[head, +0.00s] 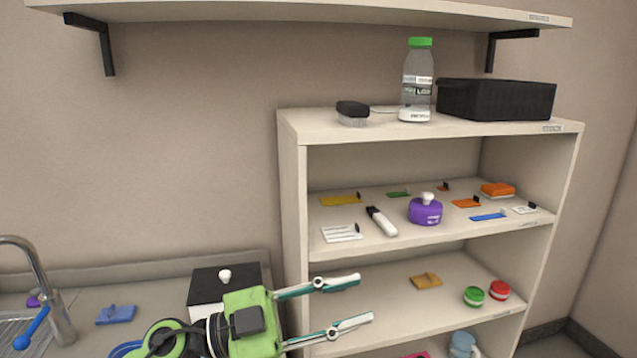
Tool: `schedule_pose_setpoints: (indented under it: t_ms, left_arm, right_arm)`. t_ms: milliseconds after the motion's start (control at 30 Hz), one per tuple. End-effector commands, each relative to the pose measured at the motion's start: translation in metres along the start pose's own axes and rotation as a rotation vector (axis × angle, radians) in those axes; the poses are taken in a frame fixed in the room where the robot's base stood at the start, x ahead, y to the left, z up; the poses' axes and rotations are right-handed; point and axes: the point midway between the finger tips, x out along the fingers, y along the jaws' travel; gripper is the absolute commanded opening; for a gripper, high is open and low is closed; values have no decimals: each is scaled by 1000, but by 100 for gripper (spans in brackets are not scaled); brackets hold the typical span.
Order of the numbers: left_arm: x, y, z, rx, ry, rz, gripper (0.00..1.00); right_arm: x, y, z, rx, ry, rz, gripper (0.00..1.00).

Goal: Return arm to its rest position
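My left gripper (362,300) reaches in from the lower left, with a green body and two teal and white fingers. The fingers are spread apart and point right, with nothing between them. In the picture they overlap the left part of the lower shelf (390,290); I cannot tell how far in front of it they are. My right gripper is out of view.
A white shelf unit (291,190) stands right of centre. Its middle shelf holds a purple round object (425,211) and several small items. A bottle (417,82) and black bin (496,99) are on top. A black box (206,287) and tap (50,290) are left.

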Motion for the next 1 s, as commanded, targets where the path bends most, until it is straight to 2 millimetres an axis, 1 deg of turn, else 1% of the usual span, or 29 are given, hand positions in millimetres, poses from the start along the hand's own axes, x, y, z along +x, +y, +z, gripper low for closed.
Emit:
schedule_pose_setpoints:
  t_ms: [33,67,133,167,233,267,300,367,400,467,500,567,600,667,700,733,767,800,867,900,967,1000]
  left_arm:
    - [-1,-10,-7,-16,45,-109,31]
    - [-4,-19,-10,-21,64,-180,31]
    - [-16,-41,-12,-41,83,-349,31]
    - [-23,-50,-9,-53,81,-422,31]
    - [-45,-67,1,-86,54,-587,31]
    - [-56,-72,8,-103,32,-655,31]
    - [-72,-79,20,-128,-5,-744,31]
    - [-98,-82,40,-174,-79,-867,31]
    - [-116,-81,57,-208,-140,-941,31]
    - [-145,-73,82,-264,-246,-1039,31]
    - [-164,-64,100,-304,-326,-1095,31]
    - [-192,-43,127,-372,-457,-1160,31]
    - [-211,-25,144,-421,-550,-1191,31]
    - [-236,6,167,-494,-693,-1217,31]
    - [-251,30,180,-544,-787,-1221,31]
    - [-262,48,188,-582,-857,-1219,31]
    - [-272,68,195,-620,-925,-1210,31]
    - [-284,94,202,-670,-1014,-1191,31]
    - [-299,132,209,-741,-1133,-1151,31]
    - [-306,155,210,-784,-1200,-1119,31]
    - [-316,188,211,-841,-1291,-1067,31]
    - [-321,207,209,-877,-1343,-1030,31]
  right_arm:
    - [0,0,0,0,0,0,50]
    - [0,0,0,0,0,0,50]
    - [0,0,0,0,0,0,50]
    - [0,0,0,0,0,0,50]
    - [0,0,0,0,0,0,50]
    - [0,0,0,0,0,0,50]
    - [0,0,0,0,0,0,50]
    - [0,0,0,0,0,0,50]
    - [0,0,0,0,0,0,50]
    - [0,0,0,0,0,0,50]
    - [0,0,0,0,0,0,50]
    - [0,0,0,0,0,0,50]
    - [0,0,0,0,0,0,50]
    - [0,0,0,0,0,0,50]
    - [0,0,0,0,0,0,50]
    - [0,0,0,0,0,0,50]
    - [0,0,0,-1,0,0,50]
    - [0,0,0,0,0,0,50]
    - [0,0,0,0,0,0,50]
    - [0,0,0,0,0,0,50]
    - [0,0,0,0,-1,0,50]
    - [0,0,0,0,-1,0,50]
